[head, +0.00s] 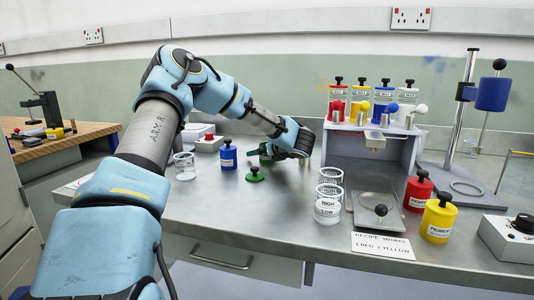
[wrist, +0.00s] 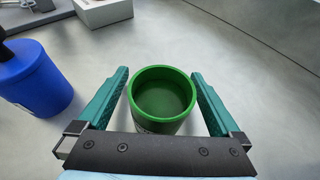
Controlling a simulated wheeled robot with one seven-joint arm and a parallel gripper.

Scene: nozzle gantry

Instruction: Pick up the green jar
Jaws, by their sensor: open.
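The green jar (wrist: 163,111) stands open and upright on the bench in the wrist view, its round mouth facing up and its inside looking empty. My gripper (wrist: 159,74) is open, with one teal finger on each side of the jar; a narrow gap shows at both sides. In the head view my gripper (head: 272,155) is low over the bench and mostly hides the jar. A green lid with a dark knob (head: 254,175) lies on the bench in front of it.
A blue jar (head: 228,155) stands close by on the left, and also in the wrist view (wrist: 35,80). Clear beakers (head: 328,206) stand to the right, beside the dispenser stand (head: 350,150). A glass (head: 185,167) stands further left.

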